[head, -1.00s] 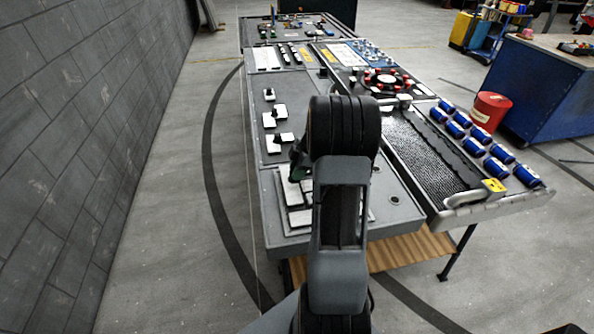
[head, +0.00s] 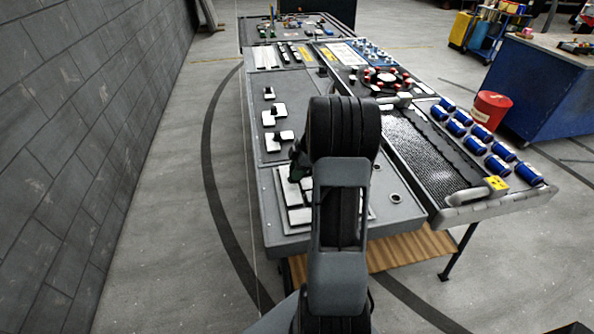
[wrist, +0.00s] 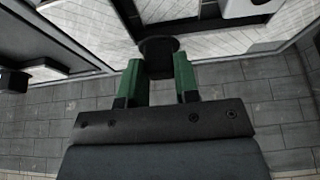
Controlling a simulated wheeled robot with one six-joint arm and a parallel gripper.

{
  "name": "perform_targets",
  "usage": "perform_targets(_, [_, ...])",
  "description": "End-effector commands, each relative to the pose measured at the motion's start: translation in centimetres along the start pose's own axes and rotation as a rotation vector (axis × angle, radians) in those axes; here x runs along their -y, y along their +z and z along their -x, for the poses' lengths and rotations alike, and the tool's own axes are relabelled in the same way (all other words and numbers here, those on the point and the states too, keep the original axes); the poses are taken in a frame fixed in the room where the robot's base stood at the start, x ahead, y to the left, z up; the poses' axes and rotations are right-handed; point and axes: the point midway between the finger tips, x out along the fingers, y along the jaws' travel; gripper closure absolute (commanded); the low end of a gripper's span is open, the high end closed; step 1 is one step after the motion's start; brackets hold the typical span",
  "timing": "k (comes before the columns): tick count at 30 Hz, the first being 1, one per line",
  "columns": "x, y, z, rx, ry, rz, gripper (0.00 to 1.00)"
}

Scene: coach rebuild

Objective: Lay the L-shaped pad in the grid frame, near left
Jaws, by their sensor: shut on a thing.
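My gripper (wrist: 159,66) has its two green fingers closed on a black knob (wrist: 160,47), the handle of the pad. White ribbed surfaces (wrist: 95,25) spread beyond the knob in the wrist view; I cannot tell the pad's full L outline from what lies under it. In the head view my gripper (head: 298,166) is low over the grid frame (head: 296,216) at the table's near left end. The frame has white cells with dark gaps. My arm hides its right part and most of the held pad. I cannot tell whether the pad touches the frame.
White pads with black knobs (head: 281,138) stand on the grey table farther back. To the right are a dark mesh bed (head: 425,150), several blue cans (head: 498,168) and a red bucket (head: 491,108). A grey block wall (head: 80,130) runs along the left.

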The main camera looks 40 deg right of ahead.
Motion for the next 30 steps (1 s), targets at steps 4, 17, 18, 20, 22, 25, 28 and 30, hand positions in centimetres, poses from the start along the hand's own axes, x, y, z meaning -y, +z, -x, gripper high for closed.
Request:
perform_targets(4, [-0.02, 0.03, -0.07, 0.000, 0.001, 0.000, 0.96])
perform_targets(17, [-0.01, 0.03, -0.09, 0.000, 0.000, 0.000, 0.96])
perform_targets(18, [-0.01, 0.04, -0.12, 0.000, 0.000, 0.000, 0.96])
perform_targets(20, [-0.01, 0.07, -0.17, 0.000, 0.000, 0.000, 0.96])
perform_targets(22, [-0.01, 0.10, -0.25, 0.000, 0.000, 0.000, 0.96])
perform_targets(25, [-0.01, 0.17, -0.40, 0.000, 0.000, 0.000, 0.96])
perform_targets(28, [-0.01, 0.24, -0.57, 0.000, 0.000, 0.000, 0.96])
perform_targets(30, [-0.01, 0.29, -0.67, 0.000, 0.000, 0.000, 0.96])
